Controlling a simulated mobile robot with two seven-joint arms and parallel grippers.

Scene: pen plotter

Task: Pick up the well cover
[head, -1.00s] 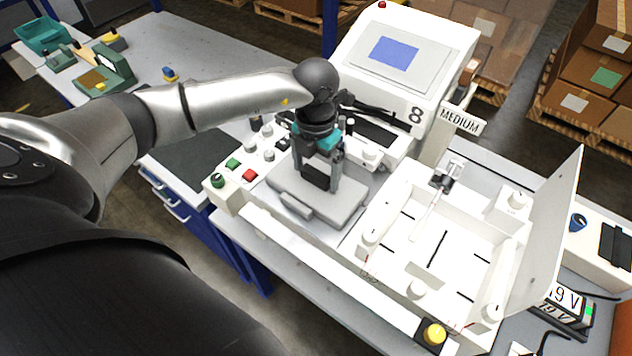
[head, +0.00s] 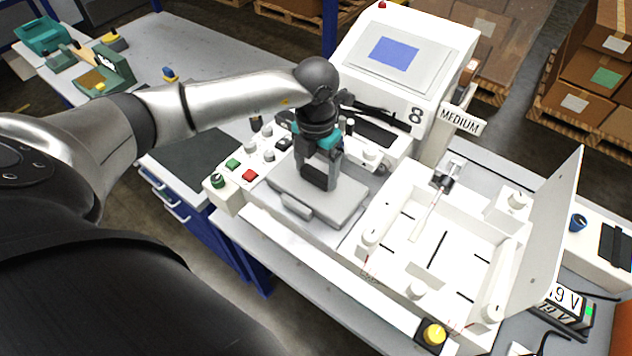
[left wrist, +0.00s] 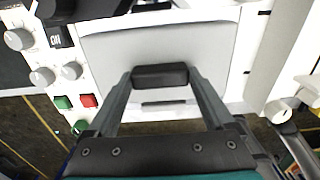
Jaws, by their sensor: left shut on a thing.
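The well cover (head: 335,208) is a flat light-grey plate at the left of the white plotter, beside its button panel. In the left wrist view the cover (left wrist: 112,53) fills the upper middle, with a black block-shaped handle (left wrist: 160,76) near its middle. My left gripper (head: 318,183) comes down from above and is shut on this handle, one finger at each end of it. The fingers hide part of the handle in the head view. The cover looks level, and I cannot tell any gap beneath it. My right gripper is not in view.
The plotter's white walled bed (head: 435,245) lies just right of the cover, with an upright panel (head: 545,235) at its right. A control box with a screen (head: 405,60) stands behind. Knobs and red and green buttons (head: 249,175) sit left of the cover.

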